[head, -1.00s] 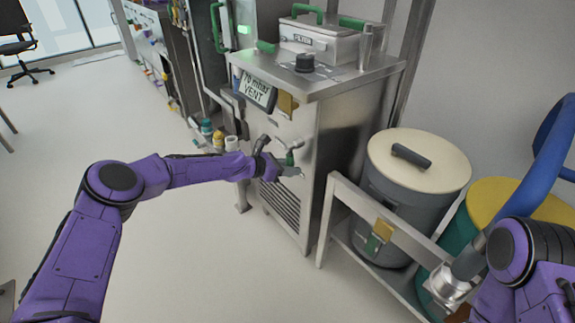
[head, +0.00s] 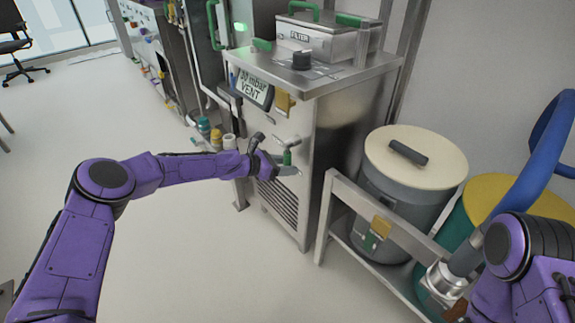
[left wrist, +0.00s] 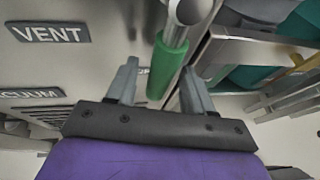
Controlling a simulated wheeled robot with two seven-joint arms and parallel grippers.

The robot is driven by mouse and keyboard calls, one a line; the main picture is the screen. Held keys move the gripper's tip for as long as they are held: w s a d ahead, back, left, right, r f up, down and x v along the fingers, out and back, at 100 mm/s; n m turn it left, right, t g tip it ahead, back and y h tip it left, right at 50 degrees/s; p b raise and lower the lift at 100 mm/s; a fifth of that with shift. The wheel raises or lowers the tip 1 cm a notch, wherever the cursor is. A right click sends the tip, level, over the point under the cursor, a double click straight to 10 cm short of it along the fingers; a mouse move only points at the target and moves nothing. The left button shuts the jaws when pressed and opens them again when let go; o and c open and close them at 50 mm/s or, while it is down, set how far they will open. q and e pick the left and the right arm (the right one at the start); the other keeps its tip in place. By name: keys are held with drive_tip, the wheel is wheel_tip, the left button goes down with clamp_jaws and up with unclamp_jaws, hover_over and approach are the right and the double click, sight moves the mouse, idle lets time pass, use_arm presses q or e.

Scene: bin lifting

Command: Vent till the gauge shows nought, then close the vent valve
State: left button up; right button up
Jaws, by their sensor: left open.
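The gauge display (head: 253,88) on the steel cabinet's front reads "mbar" over "VENT". Its number is small, two digits ending in nought, perhaps 30. The vent valve (head: 288,157) has a metal body and a green handle, and sits on the same front below the display. My left gripper (head: 288,168) is at the valve. In the left wrist view, the green handle (left wrist: 165,68) hangs between its two grey fingers, which are spread with gaps on both sides. A "VENT" label (left wrist: 47,34) is at the upper left there. My right gripper is out of view.
A steel rack (head: 340,185) on the right holds a grey drum with a cream lid (head: 415,155). A blue hose (head: 535,165) curves at far right.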

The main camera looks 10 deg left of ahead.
use_arm(q)
drive_tip(key=p+v, duration=0.1)
drive_tip(key=v, duration=0.8)
drive_tip(key=shift+s+a+r+p, duration=0.15)
drive_tip(key=shift+s+p, duration=0.05)
drive_tip(key=shift+p, duration=0.2)
